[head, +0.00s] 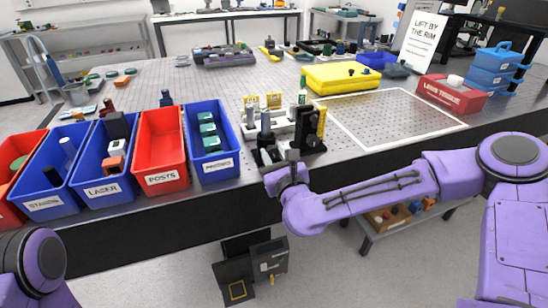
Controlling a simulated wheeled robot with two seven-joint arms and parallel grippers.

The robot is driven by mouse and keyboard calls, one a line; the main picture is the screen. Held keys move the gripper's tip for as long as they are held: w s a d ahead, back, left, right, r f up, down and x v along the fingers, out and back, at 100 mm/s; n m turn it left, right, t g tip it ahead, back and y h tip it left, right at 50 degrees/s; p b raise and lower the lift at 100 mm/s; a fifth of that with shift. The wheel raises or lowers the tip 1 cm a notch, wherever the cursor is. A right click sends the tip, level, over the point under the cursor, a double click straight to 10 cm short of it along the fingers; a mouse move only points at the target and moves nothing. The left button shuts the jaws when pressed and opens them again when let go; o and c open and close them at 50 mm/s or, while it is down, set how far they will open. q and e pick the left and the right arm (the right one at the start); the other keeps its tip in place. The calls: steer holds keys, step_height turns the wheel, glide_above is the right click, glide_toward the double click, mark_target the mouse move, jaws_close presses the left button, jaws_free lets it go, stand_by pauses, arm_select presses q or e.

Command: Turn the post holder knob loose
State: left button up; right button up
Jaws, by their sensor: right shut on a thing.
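A small optics assembly stands at the table's front edge, with dark and silver posts and a black upright block. A post in its holder (266,121) rises at the left of the assembly. My right gripper (280,156) reaches the assembly's front low down, at the holder's base. It is shut on the post holder knob, which its fingers and wrist hide. I cannot tell how far the knob is turned. Only a purple link of my left arm shows at the bottom left; its gripper is out of view.
Left of the assembly stand labelled bins: a blue mounts bin (212,168), a red posts bin (162,180) and a blue laser bin (103,190). A white-framed area (390,118) lies clear to the right. A yellow case (343,77) and a red box (452,95) sit beyond.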

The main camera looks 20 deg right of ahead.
steer(key=n, duration=0.3)
steer(key=shift+b, duration=0.35)
steer(key=n, duration=0.3)
steer(key=shift+n, duration=0.4)
steer(key=n, duration=0.3)
steer(key=shift+f+b, duration=0.1)
steer(key=shift+b, duration=0.3)
steer(key=shift+n+y, duration=0.3)
steer(key=shift+n, duration=1.6)
steer(key=o, duration=1)
steer(key=shift+o, duration=0.2)
steer(key=shift+s+a, duration=0.1)
